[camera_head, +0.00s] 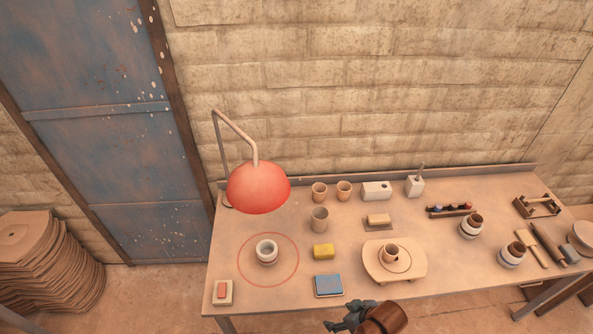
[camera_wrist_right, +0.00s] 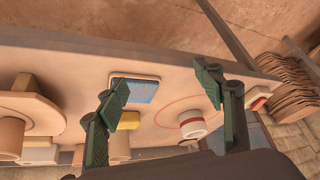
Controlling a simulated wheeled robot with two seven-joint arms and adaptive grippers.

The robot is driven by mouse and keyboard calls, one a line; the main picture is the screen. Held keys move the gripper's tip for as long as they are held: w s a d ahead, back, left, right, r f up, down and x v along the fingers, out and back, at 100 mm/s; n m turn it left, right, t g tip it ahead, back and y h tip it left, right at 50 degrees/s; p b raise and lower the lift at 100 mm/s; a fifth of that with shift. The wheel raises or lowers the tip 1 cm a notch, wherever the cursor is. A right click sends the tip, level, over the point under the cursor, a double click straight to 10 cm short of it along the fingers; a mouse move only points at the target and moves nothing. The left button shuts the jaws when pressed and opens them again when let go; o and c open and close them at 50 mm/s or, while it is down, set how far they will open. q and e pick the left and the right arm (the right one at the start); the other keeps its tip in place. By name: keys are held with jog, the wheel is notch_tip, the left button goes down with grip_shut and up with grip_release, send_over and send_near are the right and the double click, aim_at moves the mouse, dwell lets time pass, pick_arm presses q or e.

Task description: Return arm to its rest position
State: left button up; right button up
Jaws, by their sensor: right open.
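My right gripper (camera_head: 342,323) shows at the bottom edge of the head view, in front of the table's front edge and below the blue block. In the right wrist view its two fingers (camera_wrist_right: 160,82) stand wide apart with nothing between them touching either one. The arm behind it is mostly out of the head view. My left gripper is not in view. The table (camera_head: 240,218) carries a white cup (camera_head: 266,248) inside a red circle, which also shows in the wrist view (camera_wrist_right: 193,125).
A blue block (camera_head: 328,285), a yellow block (camera_head: 323,251) and a round-ended board (camera_head: 414,262) with a cup lie near the gripper's side of the table. A red lamp (camera_head: 258,188) hangs over the left part. Cups and tools fill the back and right. Stacked sheets (camera_head: 45,265) stand left.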

jog(key=s+d+f+m+h, duration=0.2)
jog(key=s+d+m, duration=0.2)
jog(key=s+d, duration=0.5)
jog(key=s+d+f+m+h, duration=0.1)
jog(key=s+d+m+h, duration=0.35)
jog(key=d, duration=0.75)
jog(key=s+a+f+n+g+y, duration=0.1)
jog(key=s+f+n+g+y, duration=0.15)
jog(key=f, duration=2.75)
jog(key=s+f+b, duration=0.1)
jog(key=s+f, duration=1.7)
jog(key=s, duration=0.1)
jog(key=shift+a+g, duration=0.15)
jog(key=shift+g, duration=0.2)
jog(key=shift+w, duration=0.1)
